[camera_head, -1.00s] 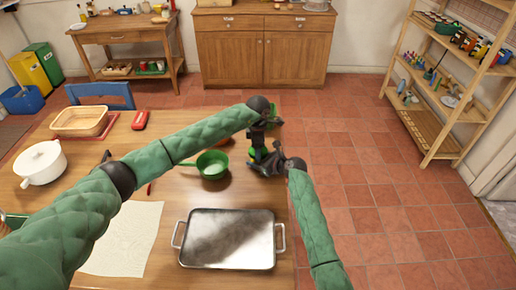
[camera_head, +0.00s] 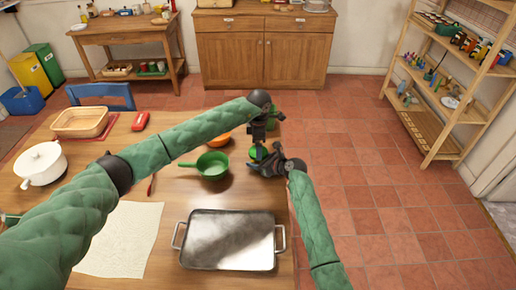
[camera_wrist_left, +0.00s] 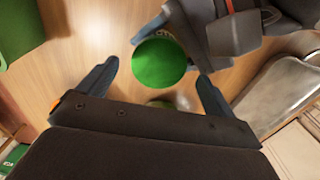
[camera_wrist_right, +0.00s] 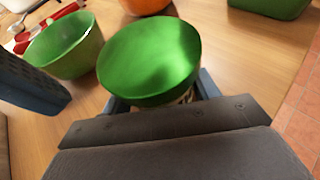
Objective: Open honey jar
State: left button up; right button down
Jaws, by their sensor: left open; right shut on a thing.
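The honey jar (camera_head: 259,153) stands near the table's right edge, and mostly its round green lid shows. The lid fills much of the right wrist view (camera_wrist_right: 150,58) and also shows in the left wrist view (camera_wrist_left: 160,65). My right gripper (camera_head: 266,163) is shut on the jar below the lid; its fingers show on both sides in the right wrist view (camera_wrist_right: 160,92). The jar's body is mostly hidden under the lid. My left gripper (camera_head: 259,136) is open above the jar, its fingers (camera_wrist_left: 158,72) apart on either side of the lid in its wrist view.
A green pot (camera_head: 211,166) stands left of the jar, with an orange bowl (camera_head: 219,140) behind it. A metal tray (camera_head: 229,240) lies at the front. Floor lies beyond the table's right edge.

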pick_arm(q)
jog(key=shift+a+r, duration=0.1)
jog(key=shift+r, duration=0.75)
jog(key=shift+c, duration=0.3)
jog(key=shift+w+r, duration=0.2)
jog(key=shift+r, duration=0.35)
jog(key=shift+w+r, duration=0.2)
jog(key=shift+r, duration=0.35)
jog(key=m, duration=0.1)
jog(key=r+m, duration=0.1)
jog(key=m, duration=0.1)
jog(key=shift+s, duration=0.15)
jog(key=m, duration=0.2)
jog(key=shift+s+r+m, duration=0.15)
jog(key=shift+m, duration=0.25)
jog(key=m, duration=0.3)
jog(key=shift+s, duration=0.1)
jog(key=shift+f, duration=4)
jog(key=c, duration=1)
jog(key=n, duration=0.6)
jog(key=shift+n, duration=0.3)
jog(key=shift+c, duration=0.2)
